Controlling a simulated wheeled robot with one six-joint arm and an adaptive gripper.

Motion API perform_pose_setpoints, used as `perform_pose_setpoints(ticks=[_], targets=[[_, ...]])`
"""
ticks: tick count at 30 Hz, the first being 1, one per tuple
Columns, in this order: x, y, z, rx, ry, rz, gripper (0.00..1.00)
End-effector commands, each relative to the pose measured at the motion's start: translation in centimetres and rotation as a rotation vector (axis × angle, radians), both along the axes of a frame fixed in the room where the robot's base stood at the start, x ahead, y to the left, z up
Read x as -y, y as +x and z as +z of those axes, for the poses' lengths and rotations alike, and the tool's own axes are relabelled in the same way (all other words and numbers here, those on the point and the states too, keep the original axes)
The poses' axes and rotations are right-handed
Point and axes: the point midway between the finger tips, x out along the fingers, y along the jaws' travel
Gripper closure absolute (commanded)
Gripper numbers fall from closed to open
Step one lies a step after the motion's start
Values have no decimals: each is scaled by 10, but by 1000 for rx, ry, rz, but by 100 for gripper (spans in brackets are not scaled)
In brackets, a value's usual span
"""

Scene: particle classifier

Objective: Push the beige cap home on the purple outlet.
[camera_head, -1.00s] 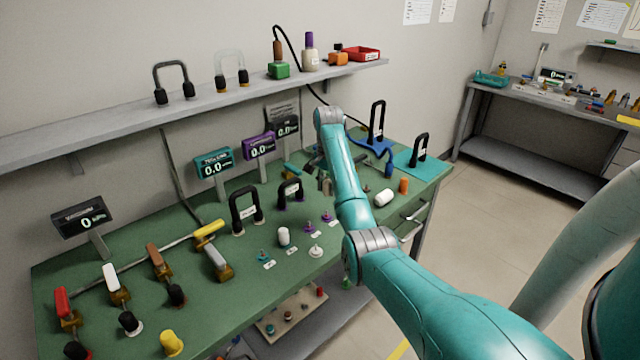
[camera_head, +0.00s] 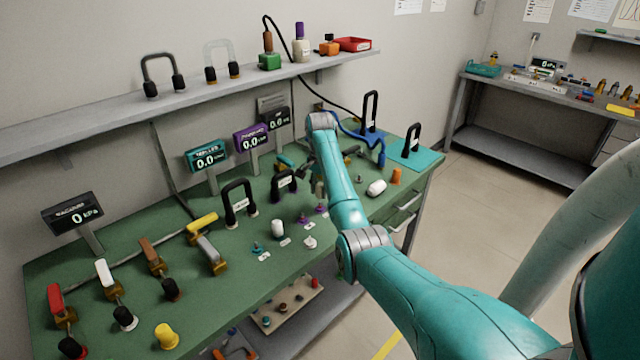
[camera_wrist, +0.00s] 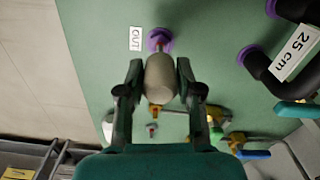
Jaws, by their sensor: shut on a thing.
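In the wrist view my gripper (camera_wrist: 159,76) is shut on the beige cap (camera_wrist: 160,82), a rounded cylinder held between the two dark fingertips. The purple outlet (camera_wrist: 159,38) stands just beyond the cap, with an "OUT" label (camera_wrist: 135,38) beside it. A short narrow stem shows between the cap and the purple base. The cap looks lined up with the stem; whether it touches it or sits partly over it I cannot tell.
A black hose loop with a "25 cm" label (camera_wrist: 293,52) stands right of the outlet in the wrist view. Valves and hose loops crowd the bench (camera_head: 110,240).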

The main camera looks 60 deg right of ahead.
Motion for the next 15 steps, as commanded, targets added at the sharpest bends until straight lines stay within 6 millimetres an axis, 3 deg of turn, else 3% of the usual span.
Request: perform_pose_setpoints(ticks=[15], targets=[[0,0,-12,0,0,0,94]])
